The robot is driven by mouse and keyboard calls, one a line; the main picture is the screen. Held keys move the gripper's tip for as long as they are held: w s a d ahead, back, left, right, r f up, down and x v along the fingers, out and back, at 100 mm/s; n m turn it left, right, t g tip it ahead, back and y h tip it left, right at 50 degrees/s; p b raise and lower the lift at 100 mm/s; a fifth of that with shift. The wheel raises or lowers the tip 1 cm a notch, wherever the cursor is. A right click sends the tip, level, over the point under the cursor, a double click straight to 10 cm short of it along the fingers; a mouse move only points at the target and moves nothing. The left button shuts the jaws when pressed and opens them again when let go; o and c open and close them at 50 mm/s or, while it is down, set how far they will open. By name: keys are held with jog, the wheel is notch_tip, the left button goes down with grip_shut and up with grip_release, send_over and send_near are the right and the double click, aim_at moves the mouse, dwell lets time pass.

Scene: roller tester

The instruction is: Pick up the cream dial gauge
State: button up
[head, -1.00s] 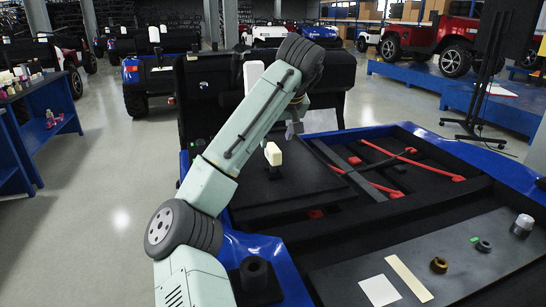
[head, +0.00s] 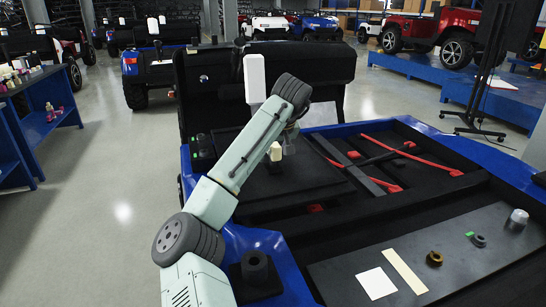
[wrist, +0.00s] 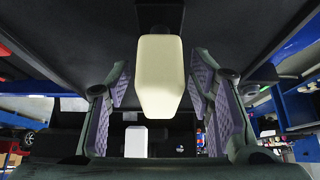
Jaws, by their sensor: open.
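The cream dial gauge (head: 276,152) is a pale block standing upright on the black flat panel (head: 300,186) of the blue-edged vehicle bed. In the wrist view the cream dial gauge (wrist: 159,78) fills the middle, with a dark part at its upper end. My gripper (head: 290,147) is close beside it, just to its right in the head view. In the wrist view my gripper (wrist: 160,103) is open, with one ridged finger on each side of the gauge and visible gaps between. The arm partly hides the area behind.
A tall white block (head: 254,78) stands behind the arm. Red-tipped dark bars (head: 375,172) lie in the bed to the right. A front shelf holds a white square (head: 376,283), a cream strip (head: 405,271), a brown ring (head: 434,258) and a metal cap (head: 517,219).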

grip_shut()
dwell(0.5)
